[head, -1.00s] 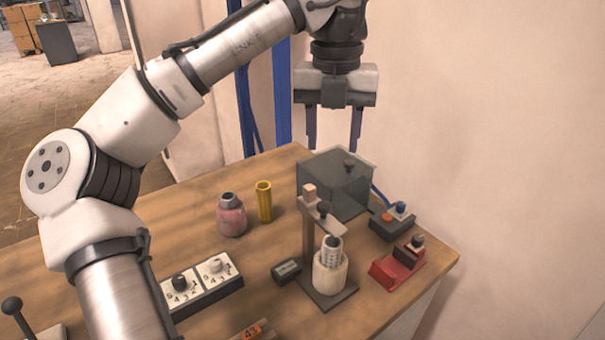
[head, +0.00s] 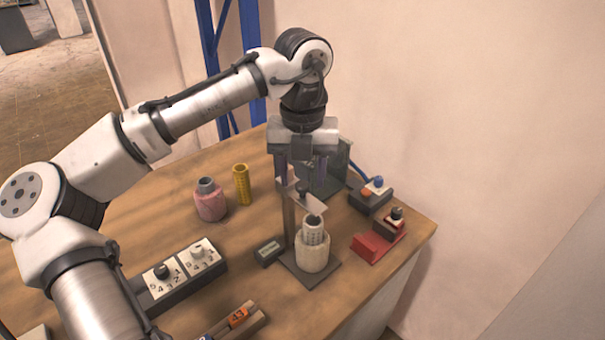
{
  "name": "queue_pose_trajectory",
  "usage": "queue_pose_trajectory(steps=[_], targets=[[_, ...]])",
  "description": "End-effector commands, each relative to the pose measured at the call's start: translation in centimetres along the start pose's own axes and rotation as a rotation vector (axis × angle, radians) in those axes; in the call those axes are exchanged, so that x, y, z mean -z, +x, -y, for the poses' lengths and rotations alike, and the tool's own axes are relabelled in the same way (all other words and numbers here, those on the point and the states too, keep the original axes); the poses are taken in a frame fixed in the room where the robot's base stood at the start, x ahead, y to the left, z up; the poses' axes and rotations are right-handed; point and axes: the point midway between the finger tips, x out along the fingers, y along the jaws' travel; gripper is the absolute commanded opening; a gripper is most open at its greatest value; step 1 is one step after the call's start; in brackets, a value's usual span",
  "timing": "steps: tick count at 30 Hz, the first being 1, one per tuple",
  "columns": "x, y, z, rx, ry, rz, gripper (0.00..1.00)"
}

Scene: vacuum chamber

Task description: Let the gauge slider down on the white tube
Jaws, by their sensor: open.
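The gauge stand has an upright post (head: 288,222) on a dark base plate (head: 328,273). Its slider (head: 309,205), a pale arm with a dark knob on top, is high on the post and reaches over the white tube (head: 312,259). The white tube stands upright on the base plate, with a grey, marked cylinder (head: 313,232) at its top. The slider's underside and its gap to the cylinder are hard to tell. My gripper (head: 301,176) points down, open and empty, with its fingers just above and around the slider's knob area. Whether they touch anything is unclear.
A dark clear box (head: 336,172) stands behind my gripper. A button box (head: 370,197) and a red block (head: 371,246) are to the right. A small display (head: 269,252), a dial box (head: 180,277), a pink jar (head: 210,202) and a yellow tube (head: 242,184) are to the left.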

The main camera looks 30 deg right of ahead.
Motion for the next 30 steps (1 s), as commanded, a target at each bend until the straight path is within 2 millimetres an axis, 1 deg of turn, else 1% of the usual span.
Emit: queue_pose_trajectory(steps=[4, 12, 13, 18, 21, 25, 30], targets=[[0.0, 0.9, 0.0, 0.001, 0.0, -0.001, 0.47], [0.0, 1.1, 0.0, 0.001, 0.0, -0.001, 0.47], [0.0, 1.1, 0.0, 0.001, 0.0, -0.001, 0.45], [0.0, 1.1, 0.0, 0.001, 0.0, -0.001, 0.23], [0.0, 1.1, 0.0, 0.001, 0.0, -0.001, 0.12], [0.0, 1.4, 0.0, 0.002, 0.001, -0.002, 0.12], [0.1, 3.6, 0.0, 0.003, 0.003, -0.005, 0.12]])
